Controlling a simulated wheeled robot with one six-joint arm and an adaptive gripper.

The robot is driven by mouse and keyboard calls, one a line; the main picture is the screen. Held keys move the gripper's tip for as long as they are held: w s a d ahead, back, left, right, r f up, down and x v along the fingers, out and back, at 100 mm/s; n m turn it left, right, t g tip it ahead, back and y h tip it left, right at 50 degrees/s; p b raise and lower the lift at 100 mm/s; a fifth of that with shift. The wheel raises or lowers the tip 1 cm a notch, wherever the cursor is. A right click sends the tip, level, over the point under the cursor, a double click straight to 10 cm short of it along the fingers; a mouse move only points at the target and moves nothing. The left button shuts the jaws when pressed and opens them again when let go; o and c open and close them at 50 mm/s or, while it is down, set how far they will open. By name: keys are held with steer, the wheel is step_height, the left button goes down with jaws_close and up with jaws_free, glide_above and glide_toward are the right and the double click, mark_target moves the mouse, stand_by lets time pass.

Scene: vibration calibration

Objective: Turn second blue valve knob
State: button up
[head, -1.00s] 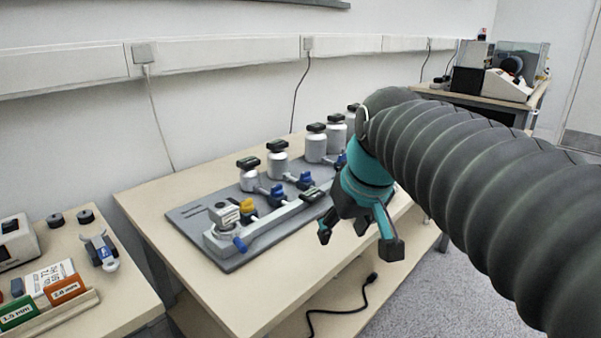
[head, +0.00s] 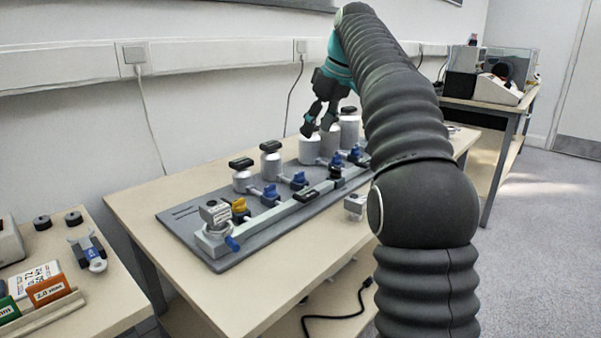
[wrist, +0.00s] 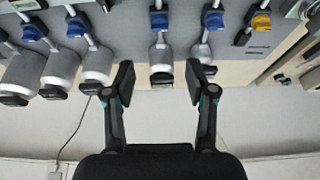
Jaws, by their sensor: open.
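A row of blue valve knobs runs along the grey board, beyond a yellow knob (head: 239,207). The first blue knob (head: 270,195) from the yellow one also shows in the wrist view (wrist: 206,19). The second blue knob (head: 299,181) also shows in the wrist view (wrist: 159,20), in line with the gap between my fingers. Further blue knobs (head: 337,160) sit beyond a black part. My gripper (head: 318,126) is open and raised near the canisters. In the wrist view its fingers (wrist: 160,80) stand apart, touching no knob, with one canister appearing between them.
White canisters with black tops (head: 271,162) stand behind the knobs, close to my gripper. The grey board (head: 190,228) lies on a wooden table (head: 140,205) against the wall. A small metal block (head: 355,205) sits at the table's front. Cables hang on the wall.

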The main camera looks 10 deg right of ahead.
mark_target(300, 173)
steer(key=b+x, duration=0.4)
steer(key=x, duration=0.9)
steer(key=shift+w+a+f, duration=0.1)
steer(key=shift+w+f, duration=0.1)
steer(key=shift+f, duration=0.1)
jaws_close()
